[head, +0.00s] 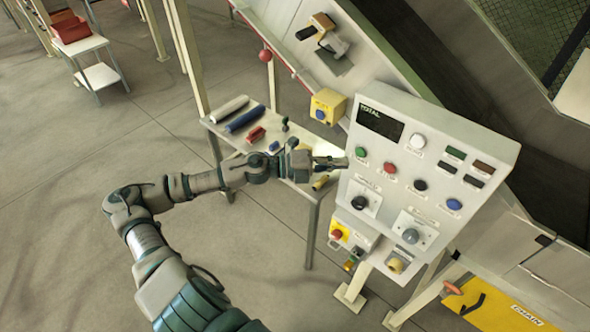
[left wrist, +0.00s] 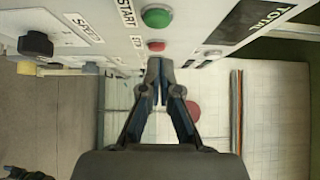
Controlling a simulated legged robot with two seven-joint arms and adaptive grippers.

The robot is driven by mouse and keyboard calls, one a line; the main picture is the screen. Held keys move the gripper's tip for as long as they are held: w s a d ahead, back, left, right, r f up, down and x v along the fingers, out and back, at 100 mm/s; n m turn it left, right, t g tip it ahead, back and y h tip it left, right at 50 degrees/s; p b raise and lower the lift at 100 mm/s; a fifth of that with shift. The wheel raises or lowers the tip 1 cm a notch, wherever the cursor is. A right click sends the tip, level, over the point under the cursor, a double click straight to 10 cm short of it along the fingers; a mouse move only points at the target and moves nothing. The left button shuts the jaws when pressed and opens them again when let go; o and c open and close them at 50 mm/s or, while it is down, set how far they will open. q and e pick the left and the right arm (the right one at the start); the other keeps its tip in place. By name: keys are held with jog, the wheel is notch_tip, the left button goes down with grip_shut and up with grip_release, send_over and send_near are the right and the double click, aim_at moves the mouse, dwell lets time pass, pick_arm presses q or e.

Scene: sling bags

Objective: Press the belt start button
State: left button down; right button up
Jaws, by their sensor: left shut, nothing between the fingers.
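The control panel (head: 432,130) is a pale grey box with a dark display at its upper left. The green start button (head: 361,152) is at the panel's left edge, with a red button (head: 389,168) to its right. In the left wrist view the green button (left wrist: 157,17) carries the label START, and the red button (left wrist: 156,46) is below it. My left gripper (head: 345,162) is shut and empty, close to the panel's left edge near the green button. In the left wrist view its fingertips (left wrist: 160,65) point just below the red button. Contact cannot be told.
A small table (head: 225,140) with rolls and tools stands behind my left arm. A yellow box with a blue button (head: 326,106) is left of the panel. Another box with a red button (head: 337,234) is below. Several more buttons and knobs crowd the panel.

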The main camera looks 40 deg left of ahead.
pick_arm(q)
jog(key=w+a+v, duration=0.1)
jog(key=v, duration=0.8)
jog(key=shift+f+p, duration=0.25)
jog(key=shift+p, duration=0.05)
pick_arm(e)
jog(key=shift+w+a+r, duration=0.2)
jog(key=shift+w+a, duration=0.1)
jog(key=shift+w, duration=0.25)
